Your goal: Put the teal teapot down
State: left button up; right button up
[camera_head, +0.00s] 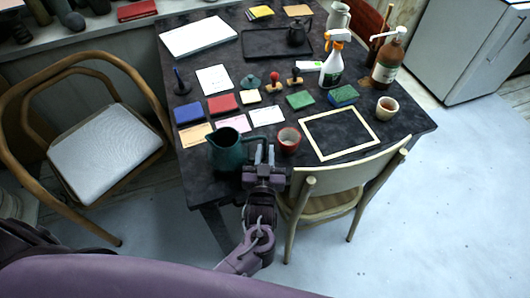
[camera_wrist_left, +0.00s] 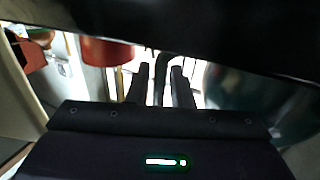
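The teal teapot (camera_head: 227,152), a dark open-topped jug shape, is upright at the front edge of the dark table (camera_head: 190,160). My left gripper (camera_head: 265,152) is just right of it, at its handle. In the left wrist view the two fingers (camera_wrist_left: 162,85) stand close on either side of the dark handle (camera_wrist_left: 165,62), and they look shut on it. The teapot's body (camera_wrist_left: 235,95) is a blurred dark teal shape at the right there. Its base is partly hard to make out, so I cannot tell whether it touches the table. My right gripper is not in view.
A red cup (camera_head: 289,138) stands close right of my gripper and shows in the left wrist view (camera_wrist_left: 105,50). Cards (camera_head: 230,125), a teal lid (camera_head: 250,81) and a pale frame (camera_head: 340,153) lie beyond. A chair (camera_head: 335,190) stands at the front.

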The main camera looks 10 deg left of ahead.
pick_arm(q)
jog(key=shift+o, duration=1.1)
jog(key=shift+r, duration=0.25)
jog(key=s+d+b, duration=0.1)
jog(key=s+d, duration=0.1)
jog(key=s, duration=1)
jog(key=shift+d, duration=0.15)
jog(key=shift+w+f, duration=0.1)
